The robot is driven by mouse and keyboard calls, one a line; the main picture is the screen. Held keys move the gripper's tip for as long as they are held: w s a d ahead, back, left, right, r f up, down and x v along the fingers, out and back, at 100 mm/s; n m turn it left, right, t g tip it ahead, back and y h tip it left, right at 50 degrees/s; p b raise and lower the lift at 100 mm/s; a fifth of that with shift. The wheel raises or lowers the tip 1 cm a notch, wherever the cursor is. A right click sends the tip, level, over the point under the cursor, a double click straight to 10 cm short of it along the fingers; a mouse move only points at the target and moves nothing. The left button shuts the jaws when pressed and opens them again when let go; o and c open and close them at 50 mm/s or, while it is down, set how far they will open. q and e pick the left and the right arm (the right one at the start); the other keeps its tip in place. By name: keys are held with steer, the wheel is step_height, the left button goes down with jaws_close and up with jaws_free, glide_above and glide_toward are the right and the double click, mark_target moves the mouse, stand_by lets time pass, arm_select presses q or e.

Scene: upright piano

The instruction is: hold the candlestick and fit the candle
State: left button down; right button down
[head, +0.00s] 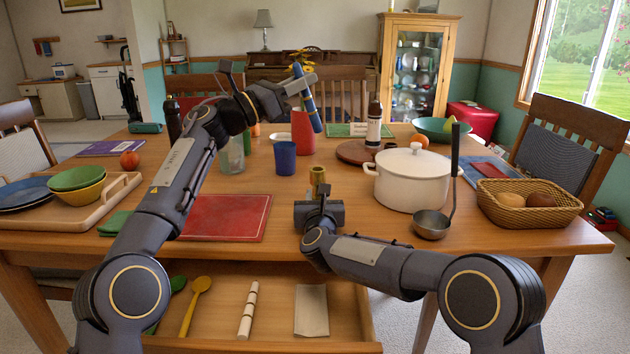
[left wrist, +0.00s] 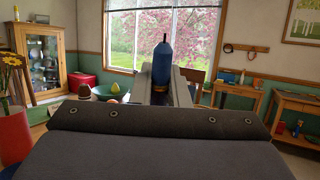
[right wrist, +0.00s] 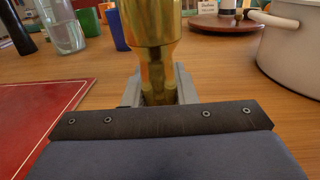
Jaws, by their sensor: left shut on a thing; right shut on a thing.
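The blue candle (head: 309,102) is held in my left gripper (head: 304,84), high over the table. It leans slightly in the head view; in the left wrist view the candle (left wrist: 162,66) points up with its dark wick on top. The brass candlestick (head: 317,176) is upright at the table's front middle. My right gripper (head: 320,198) is shut on it, low on its stem; the candlestick (right wrist: 150,28) widens above the fingers in the right wrist view. Its base is hidden, so I cannot tell whether it touches the table. The candle is apart from the candlestick, above it.
A white pot (head: 408,180) and a ladle (head: 433,224) stand right of the candlestick. A blue cup (head: 284,158), a red vase (head: 303,132) and a glass jar (head: 232,157) stand behind-left. A red mat (head: 222,218) lies left. The drawer below (head: 270,300) is open.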

mark_target(317, 132)
arm_select(q)
steer(key=shift+d, duration=0.1)
steer(key=w+d+f+n+t+y, duration=0.2)
steer(key=d+f+y, duration=0.2)
steer(key=d, duration=0.2)
steer(key=shift+s+a+r+n+t+y, duration=0.1)
steer(key=shift+a+r+n+t+y, duration=0.4)
steer(key=shift+n+y, duration=0.5)
steer(key=shift+a+r+n+t+y, duration=0.45)
steer(key=shift+n+t+y, duration=0.2)
steer(key=shift+y, duration=0.7)
steer(key=shift+s+a+r+n+t+y, duration=0.1)
steer(key=shift+a+r+n+t+y, duration=0.55)
steer(key=shift+y, duration=0.5)
steer(key=shift+d+f, duration=0.2)
steer(key=shift+f, duration=2.9)
steer(key=shift+f, duration=0.65)
steer(key=shift+f, duration=0.3)
steer(key=shift+f, duration=1.05)
